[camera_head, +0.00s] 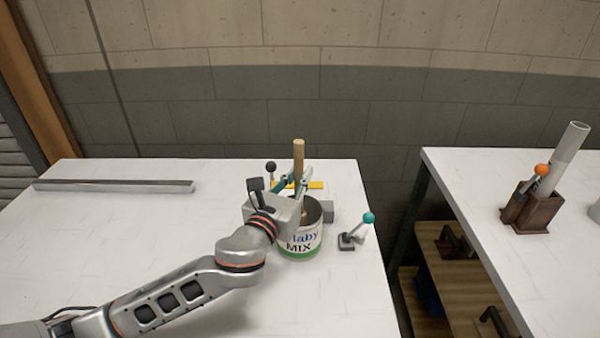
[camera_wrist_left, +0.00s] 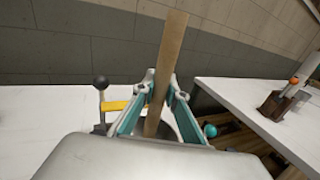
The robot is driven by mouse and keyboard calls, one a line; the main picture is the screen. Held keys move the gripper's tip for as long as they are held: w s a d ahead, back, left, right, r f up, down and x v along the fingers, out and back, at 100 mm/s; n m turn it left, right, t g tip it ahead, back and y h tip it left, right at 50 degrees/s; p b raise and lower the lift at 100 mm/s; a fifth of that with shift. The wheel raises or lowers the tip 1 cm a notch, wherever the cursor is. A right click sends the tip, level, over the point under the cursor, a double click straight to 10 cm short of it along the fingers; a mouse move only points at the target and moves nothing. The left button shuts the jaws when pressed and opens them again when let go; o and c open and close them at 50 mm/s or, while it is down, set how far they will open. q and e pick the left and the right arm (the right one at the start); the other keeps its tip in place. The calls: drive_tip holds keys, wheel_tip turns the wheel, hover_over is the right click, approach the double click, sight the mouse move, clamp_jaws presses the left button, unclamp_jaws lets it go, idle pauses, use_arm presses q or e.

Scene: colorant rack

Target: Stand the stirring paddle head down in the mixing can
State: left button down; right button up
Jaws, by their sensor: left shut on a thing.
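The stirring paddle shows as a pale wooden handle (camera_head: 298,160), standing nearly upright over the mixing can (camera_head: 301,246). The can is white and green, marked MIX, and stands on the white table. My left gripper (camera_head: 299,190) is above the can's opening and shut on the paddle. In the left wrist view the handle (camera_wrist_left: 166,70) rises between the teal-padded fingers of my left gripper (camera_wrist_left: 158,95), leaning slightly. The paddle's head is hidden by the can and gripper, so I cannot tell whether it touches the bottom. My right gripper is not in view.
A teal-knobbed lever clamp (camera_head: 352,233) stands right of the can. A black-knobbed lever (camera_head: 270,168) and a yellow bar (camera_head: 315,185) are behind it. A grey metal bar (camera_head: 113,186) lies at the back left. A second table holds a brown wooden holder (camera_head: 532,209) with a grey tube (camera_head: 565,155).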

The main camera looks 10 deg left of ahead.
use_arm(q)
drive_tip(key=c, duration=2)
unclamp_jaws()
drive_tip(key=shift+o, duration=0.2)
drive_tip(key=s+a, duration=0.2)
drive_tip(key=s, duration=0.9)
drive_tip(key=shift+s+a, duration=0.15)
drive_tip(key=shift+s, duration=0.25)
drive_tip(key=shift+f, duration=0.1)
